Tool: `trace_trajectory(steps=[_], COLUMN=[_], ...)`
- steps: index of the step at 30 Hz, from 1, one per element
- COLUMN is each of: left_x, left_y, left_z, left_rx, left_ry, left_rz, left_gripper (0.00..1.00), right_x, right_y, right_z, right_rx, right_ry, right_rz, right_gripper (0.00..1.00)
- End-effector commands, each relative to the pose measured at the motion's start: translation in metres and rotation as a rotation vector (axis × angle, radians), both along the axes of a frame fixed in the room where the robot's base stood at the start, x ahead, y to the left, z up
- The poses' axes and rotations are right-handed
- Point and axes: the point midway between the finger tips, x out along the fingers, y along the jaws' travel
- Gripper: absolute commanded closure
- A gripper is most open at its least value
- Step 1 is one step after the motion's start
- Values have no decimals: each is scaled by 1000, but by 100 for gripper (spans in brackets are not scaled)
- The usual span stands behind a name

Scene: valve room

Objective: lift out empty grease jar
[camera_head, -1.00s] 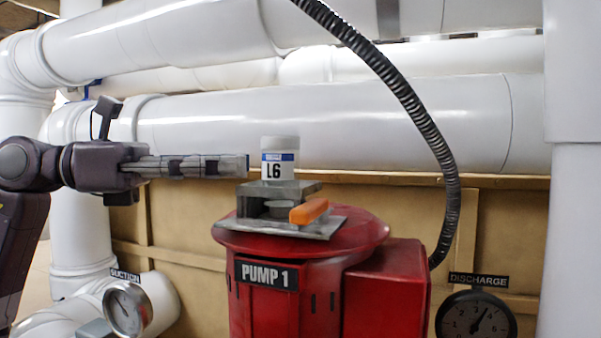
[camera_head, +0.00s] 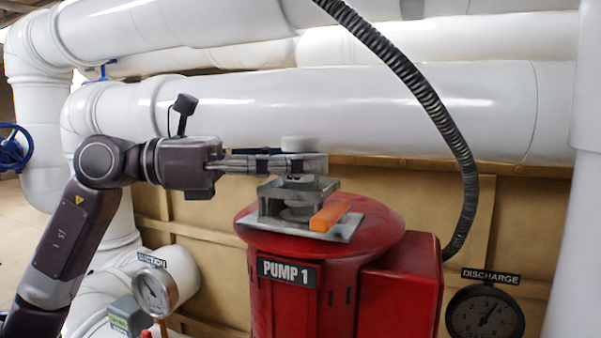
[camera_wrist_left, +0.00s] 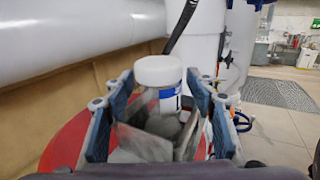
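The grease jar is a white jar with a white lid (camera_head: 300,143) and stands upright in a grey metal holder (camera_head: 322,186) on top of the red pump. Its label is hidden by a finger in the head view. In the left wrist view the jar (camera_wrist_left: 159,75) shows between the two fingers, with part of a blue label band. My left gripper (camera_head: 295,165) reaches in from the left, level, with one finger on each side of the jar. Narrow gaps show beside the jar in the wrist view, so it looks open around it. My right gripper is out of view.
An orange block (camera_head: 330,215) lies on the holder's base plate, at its front right. The red pump (camera_head: 345,262) carries a PUMP 1 sign. A large white pipe (camera_head: 420,108) runs close behind. A dark corrugated hose (camera_head: 440,120) hangs to the right. Gauges stand at both sides.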

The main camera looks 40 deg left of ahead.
Motion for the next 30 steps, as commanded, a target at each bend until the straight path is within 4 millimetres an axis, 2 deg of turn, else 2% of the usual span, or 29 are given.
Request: trace_trajectory(steps=[1,13,20,23,27,30], left_x=[0,0,0,0,-1,-1], left_y=[0,0,0,0,1,1], left_z=[0,0,2,9,32,56], left_rx=[0,0,0,1,2,1], left_ry=[0,0,-1,-2,-4,-4], left_rz=[0,0,0,1,6,4], left_gripper=[57,100,100,100,100,100], right_x=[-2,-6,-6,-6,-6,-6], right_y=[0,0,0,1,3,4], right_z=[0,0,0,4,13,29], right_rx=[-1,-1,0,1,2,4], right_ry=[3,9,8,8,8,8], right_rz=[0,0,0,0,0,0], right_gripper=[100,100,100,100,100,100])
